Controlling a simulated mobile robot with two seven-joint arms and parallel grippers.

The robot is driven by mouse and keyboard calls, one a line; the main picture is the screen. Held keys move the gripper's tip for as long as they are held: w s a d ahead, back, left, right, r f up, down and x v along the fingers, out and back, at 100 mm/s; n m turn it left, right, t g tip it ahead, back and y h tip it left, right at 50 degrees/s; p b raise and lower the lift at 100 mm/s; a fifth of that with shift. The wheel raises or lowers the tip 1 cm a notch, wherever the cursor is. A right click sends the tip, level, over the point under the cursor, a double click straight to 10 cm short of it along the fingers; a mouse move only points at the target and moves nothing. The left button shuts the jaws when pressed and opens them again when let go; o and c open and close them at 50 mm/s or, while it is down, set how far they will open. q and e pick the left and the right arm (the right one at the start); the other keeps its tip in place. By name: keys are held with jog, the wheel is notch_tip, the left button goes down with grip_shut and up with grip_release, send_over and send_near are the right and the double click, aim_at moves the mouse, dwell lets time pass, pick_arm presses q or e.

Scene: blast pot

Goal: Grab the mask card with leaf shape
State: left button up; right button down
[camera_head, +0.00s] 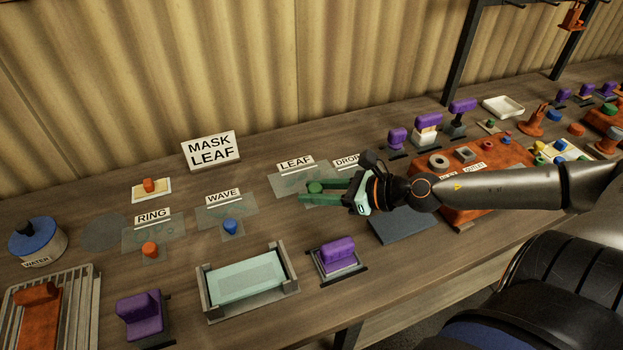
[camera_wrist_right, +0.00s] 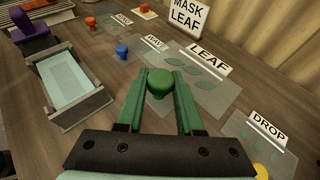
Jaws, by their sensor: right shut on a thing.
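The leaf mask card (camera_head: 284,184) is a translucent sheet with leaf shapes and a "LEAF" label (camera_head: 296,162), lying on the bench; it also shows in the right wrist view (camera_wrist_right: 216,88). It has a green knob (camera_head: 315,187) at its near side. My right gripper (camera_head: 312,192) reaches in from the right and is shut on the green knob, which sits between its green fingers in the right wrist view (camera_wrist_right: 160,84). The fingers hide part of the card's near edge. My left gripper is in neither view.
The wave card (camera_head: 228,212) with a blue knob and the ring card (camera_head: 150,233) with an orange knob lie to the left. A "MASK LEAF" sign (camera_head: 211,150) stands behind. A framed tray (camera_head: 245,283) and a purple-handled block (camera_head: 338,257) lie in front.

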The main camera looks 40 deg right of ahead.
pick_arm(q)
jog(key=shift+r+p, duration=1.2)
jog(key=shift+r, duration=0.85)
pick_arm(e)
jog(key=shift+s+a+r, duration=0.2)
jog(key=shift+s+r, duration=0.45)
jog(key=shift+s, duration=0.85)
jog(key=shift+s+a+r, duration=0.15)
jog(key=shift+s+r, duration=0.55)
jog(key=shift+s, duration=0.75)
jog(key=shift+s+a+r, duration=0.2)
jog(key=shift+s+r, duration=0.45)
jog(key=shift+s, duration=0.85)
